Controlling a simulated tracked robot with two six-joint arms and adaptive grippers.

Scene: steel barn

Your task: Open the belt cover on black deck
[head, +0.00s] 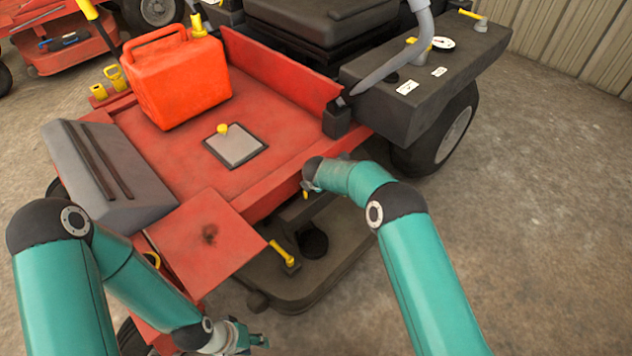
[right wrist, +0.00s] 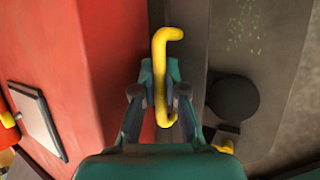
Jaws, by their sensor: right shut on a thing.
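The black deck (head: 325,275) lies low under the red mower's front. A dark panel (head: 300,208), which looks like the belt cover, lies along the deck beside the red body; I cannot tell if it is raised. My right gripper (head: 308,188) is at this panel, under the red floor's edge. In the right wrist view, a yellow hooked handle (right wrist: 161,60) stands between the fingers of my right gripper (right wrist: 162,98), which are shut on it. My left gripper (head: 255,340) hangs low at the front, away from the cover; its fingers are too small to read.
A red plate (head: 205,240) juts out at the front. A yellow lever (head: 284,254) and a black round part (head: 313,243) are close to the right gripper. A red fuel can (head: 180,80) stands on the floor. The concrete at right is clear.

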